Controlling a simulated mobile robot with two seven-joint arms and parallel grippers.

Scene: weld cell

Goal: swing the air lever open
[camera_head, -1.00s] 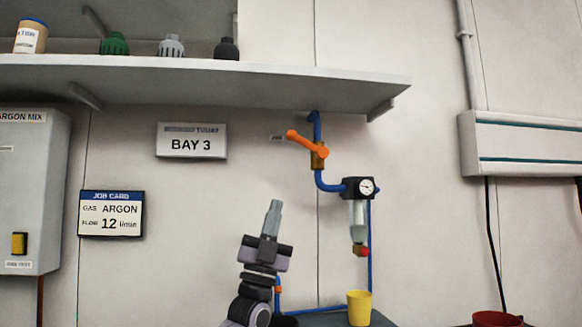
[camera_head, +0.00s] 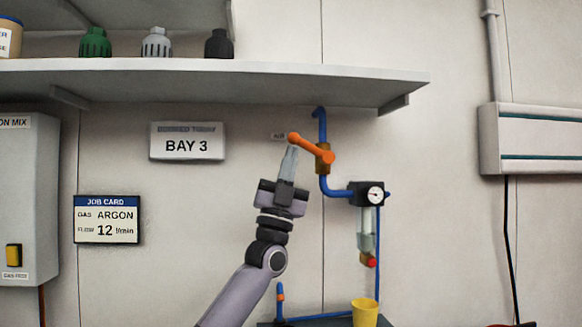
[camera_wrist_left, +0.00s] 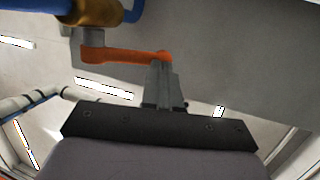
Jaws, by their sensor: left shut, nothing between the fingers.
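The orange air lever (camera_head: 310,147) sits on a brass valve (camera_head: 323,163) in the blue pipe on the wall. It slants from its pivot at the lower right up to its free end at the upper left. My left gripper (camera_head: 291,150) is shut and empty. Its tips are just below the lever's free end. In the left wrist view the fingertips (camera_wrist_left: 161,64) reach the end of the orange lever (camera_wrist_left: 130,56); I cannot tell whether they touch it. The brass valve (camera_wrist_left: 95,12) shows at the upper left there. My right gripper is not in view.
A shelf (camera_head: 210,82) with several cups or caps runs above the lever. A gauge unit (camera_head: 368,194) hangs at the pipe's lower right. A yellow cup (camera_head: 365,312) stands below.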

